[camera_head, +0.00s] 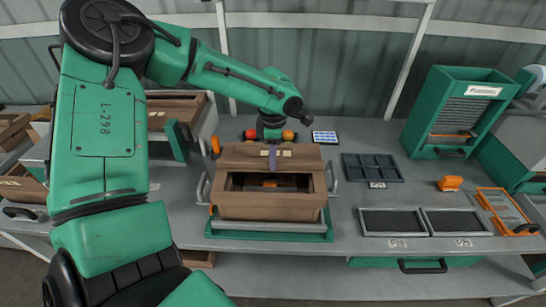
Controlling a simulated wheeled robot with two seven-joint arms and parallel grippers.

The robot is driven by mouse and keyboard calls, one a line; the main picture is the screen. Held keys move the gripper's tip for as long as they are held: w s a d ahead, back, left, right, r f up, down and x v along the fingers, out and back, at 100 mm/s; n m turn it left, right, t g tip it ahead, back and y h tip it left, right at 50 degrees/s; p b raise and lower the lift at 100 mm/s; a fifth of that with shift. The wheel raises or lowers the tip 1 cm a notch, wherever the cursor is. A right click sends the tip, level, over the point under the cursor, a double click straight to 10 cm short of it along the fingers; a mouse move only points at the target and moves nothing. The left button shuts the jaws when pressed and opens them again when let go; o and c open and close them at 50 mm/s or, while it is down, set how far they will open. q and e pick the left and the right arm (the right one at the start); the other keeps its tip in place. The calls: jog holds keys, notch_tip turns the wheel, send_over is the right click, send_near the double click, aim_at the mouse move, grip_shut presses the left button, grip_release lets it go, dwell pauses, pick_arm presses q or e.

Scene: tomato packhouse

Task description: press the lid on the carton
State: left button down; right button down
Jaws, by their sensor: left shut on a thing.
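The brown carton (271,211) stands upright in a green-based fixture (268,237) with grey side handles. Its top is open in the middle, and something small and orange shows inside. A brown board, which looks like the lid (237,157), is at the carton's back edge. My right gripper is not in view.
A dark compartment tray (373,168), an orange item (450,183) and two dark mats (393,222) lie to the right. A green cabinet (459,111) stands at the back right. Bare bench lies beside the carton.

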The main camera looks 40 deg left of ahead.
pick_arm(q)
jog(key=shift+f+b, duration=0.65)
jog(key=shift+f, duration=0.25)
jog(key=shift+f+b, duration=0.6)
jog(key=shift+f, duration=0.2)
dwell(0.6)
jog(key=c, duration=0.7)
grip_release()
jog(key=shift+c, duration=1.4)
notch_tip(320, 180, up, 8)
jog(key=p, duration=0.7)
jog(key=shift+r, duration=0.1)
jog(key=shift+s, duration=0.1)
